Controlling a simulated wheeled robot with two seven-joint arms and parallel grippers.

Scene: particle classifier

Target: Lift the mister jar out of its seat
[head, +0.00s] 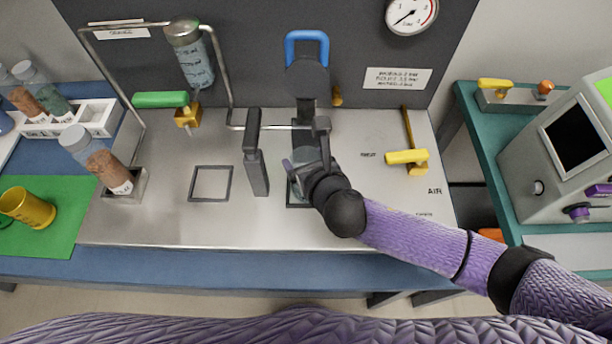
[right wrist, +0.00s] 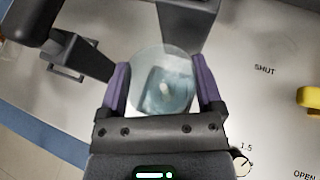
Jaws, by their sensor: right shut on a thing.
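My right gripper (head: 306,172) comes in from the right and is shut on a clear, pale blue jar (head: 305,154), which I take to be the mister jar. In the right wrist view the jar (right wrist: 166,88) sits between my two purple-padded fingers (right wrist: 162,85). It is at a dark square seat (head: 296,204) below the dark column on the bench; the gripper hides much of both. I cannot tell whether the jar's base is clear of the seat. My left gripper is not in view.
A dark upright post (head: 256,160) stands left of the jar. A yellow-handled lever (head: 407,157) is to the right. A jar of brown grains (head: 104,165) stands in a holder at left. An empty square frame (head: 210,184) lies on clear metal bench top.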

